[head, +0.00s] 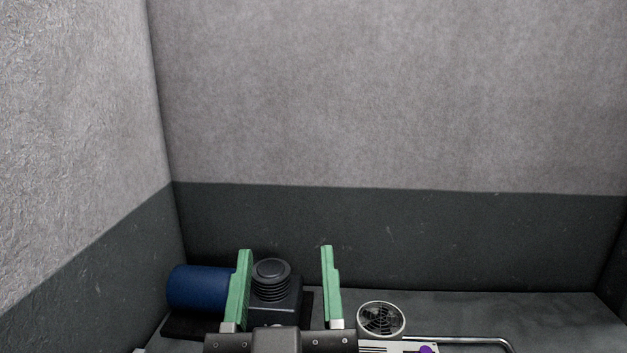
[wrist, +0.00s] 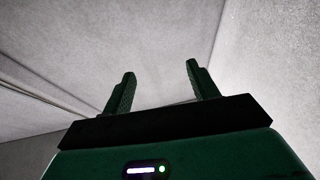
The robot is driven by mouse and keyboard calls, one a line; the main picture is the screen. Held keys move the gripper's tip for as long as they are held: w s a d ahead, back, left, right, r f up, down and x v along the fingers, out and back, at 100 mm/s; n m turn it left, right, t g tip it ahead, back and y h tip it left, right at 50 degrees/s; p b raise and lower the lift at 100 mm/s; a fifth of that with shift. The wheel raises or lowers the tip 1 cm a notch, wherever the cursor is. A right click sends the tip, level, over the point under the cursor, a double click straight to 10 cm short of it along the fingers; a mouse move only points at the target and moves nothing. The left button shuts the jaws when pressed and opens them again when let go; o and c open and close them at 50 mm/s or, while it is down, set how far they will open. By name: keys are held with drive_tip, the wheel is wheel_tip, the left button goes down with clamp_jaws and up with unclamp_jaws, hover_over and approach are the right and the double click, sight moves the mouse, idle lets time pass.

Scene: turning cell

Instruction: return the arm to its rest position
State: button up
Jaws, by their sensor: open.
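My gripper (head: 285,285) shows at the bottom of the head view, with two green fingers pointing up and a wide gap between them. It is open, and nothing is between the fingers in the wrist view (wrist: 160,90). In the wrist view the fingers stand against bare grey wall and ceiling surfaces. The rest of my arm is mostly below the head view's lower edge.
Behind the fingers stand a blue cylinder (head: 199,288) and a black ribbed unit (head: 271,283). Grey walls (head: 390,95) enclose the corner.

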drive_tip(key=s+d+r+m+t+p, duration=0.1)
drive_tip(key=s+d+r+t+p, duration=0.3)
drive_tip(key=s+r, duration=0.5)
wheel_tip(320, 180, up, 25)
drive_tip(key=w+a+g+p, duration=0.1)
drive_tip(key=p, duration=2.4)
drive_tip(key=shift+w+a, duration=0.3)
drive_tip(key=shift+a, duration=0.05)
drive_tip(key=shift+f+h, duration=0.1)
drive_tip(key=shift+h, duration=0.3)
